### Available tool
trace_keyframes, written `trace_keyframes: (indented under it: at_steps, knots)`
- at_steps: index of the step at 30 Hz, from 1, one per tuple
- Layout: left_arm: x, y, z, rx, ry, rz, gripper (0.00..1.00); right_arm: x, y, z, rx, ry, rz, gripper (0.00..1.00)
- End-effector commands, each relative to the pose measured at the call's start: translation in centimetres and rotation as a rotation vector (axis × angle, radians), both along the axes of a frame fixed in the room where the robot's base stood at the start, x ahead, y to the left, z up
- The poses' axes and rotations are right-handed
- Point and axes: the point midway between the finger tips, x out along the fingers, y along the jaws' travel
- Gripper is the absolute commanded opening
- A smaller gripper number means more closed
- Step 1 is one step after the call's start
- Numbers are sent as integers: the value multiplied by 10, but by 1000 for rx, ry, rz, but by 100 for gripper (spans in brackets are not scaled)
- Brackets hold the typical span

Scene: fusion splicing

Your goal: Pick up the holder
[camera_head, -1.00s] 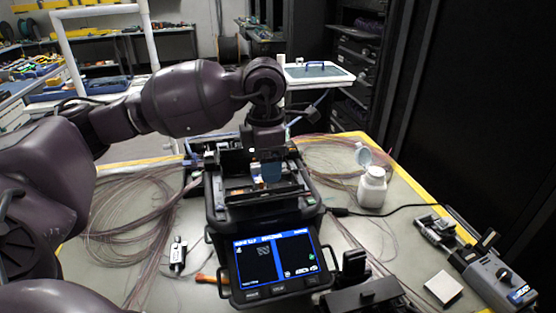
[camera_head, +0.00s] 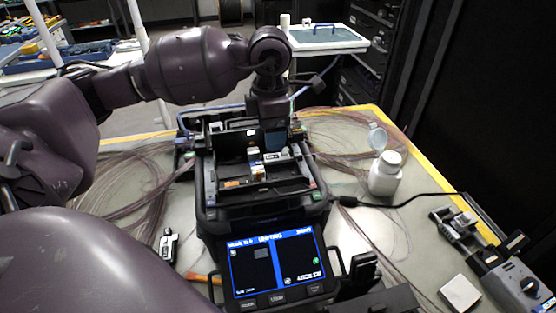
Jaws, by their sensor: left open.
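The fusion splicer (camera_head: 262,212) stands on the table with its cover open and its screen lit. A small light-coloured piece (camera_head: 268,157) sits in its work area and looks like the holder, but it is too small to be sure. My left gripper (camera_head: 276,143) points down over the back of the work area, close behind this piece. The gripper is open. Whether its fingertips touch anything cannot be told. My right gripper cannot be made out.
A white bottle (camera_head: 385,176) with its lid open stands right of the splicer. A grey device (camera_head: 508,277) and a white block (camera_head: 459,294) lie at the right. Thin fibre coils (camera_head: 130,200) spread on both sides. A black cable (camera_head: 425,197) crosses the right side.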

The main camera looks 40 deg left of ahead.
Motion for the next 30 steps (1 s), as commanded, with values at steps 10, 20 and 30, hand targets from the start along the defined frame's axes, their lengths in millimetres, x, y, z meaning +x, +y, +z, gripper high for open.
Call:
trace_keyframes:
  at_steps: [10, 20, 30]
  knots:
    - [1, 1, -30, -1, 2, 0, 68, 8, 1, 3, 0, -14, 7, 63]
    - [4, 3, -72, -1, 3, 0, 68, 12, 6, 0, 12, -17, 0, 63]
    - [4, 3, -74, 0, 0, 0, 56, 9, 5, -1, 11, -10, 0, 63]
